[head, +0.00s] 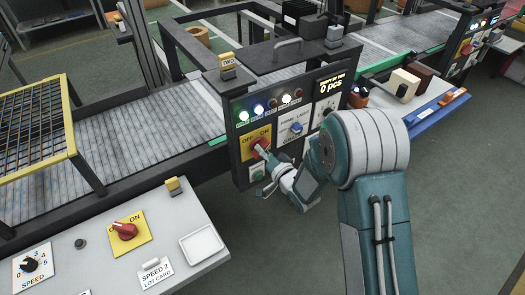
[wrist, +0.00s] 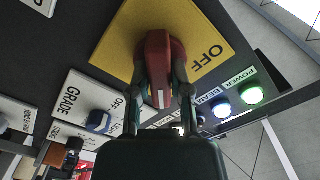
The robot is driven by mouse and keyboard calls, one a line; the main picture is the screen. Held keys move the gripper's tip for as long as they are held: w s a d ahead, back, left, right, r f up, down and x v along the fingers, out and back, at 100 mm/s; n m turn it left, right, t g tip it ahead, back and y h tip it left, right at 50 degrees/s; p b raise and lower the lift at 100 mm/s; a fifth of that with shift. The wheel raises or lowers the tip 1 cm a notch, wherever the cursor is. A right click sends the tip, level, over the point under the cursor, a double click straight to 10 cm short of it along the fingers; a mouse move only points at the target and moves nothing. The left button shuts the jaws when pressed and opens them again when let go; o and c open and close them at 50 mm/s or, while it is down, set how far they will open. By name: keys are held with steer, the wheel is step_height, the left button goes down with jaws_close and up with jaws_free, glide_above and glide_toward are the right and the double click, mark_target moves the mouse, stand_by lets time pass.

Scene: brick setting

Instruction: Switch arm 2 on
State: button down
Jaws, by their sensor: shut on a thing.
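My gripper (head: 259,151) reaches the knob from the front. In the wrist view the red knob (wrist: 158,55) stands between my two fingers (wrist: 160,85), which close on its sides. The word OFF shows upside down on the yellow plate (wrist: 193,30); ON is hidden there. A pale mark shows on the knob's near end. I cannot tell which setting it points to.
Lit lamps (head: 258,109) run above. A second red knob (head: 124,230) is on the front-left console. The display (head: 331,85) reads 0 pcs. Floor at lower right is clear.

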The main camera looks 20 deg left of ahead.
steer(key=shift+w+d, duration=0.1)
steer(key=c, duration=0.6)
jaws_free()
steer(key=shift+o, duration=0.2)
steer(key=v, duration=1.1)
steer(key=shift+s+d, duration=0.25)
steer(key=shift+s, duration=0.05)
steer(key=shift+f, duration=0.1)
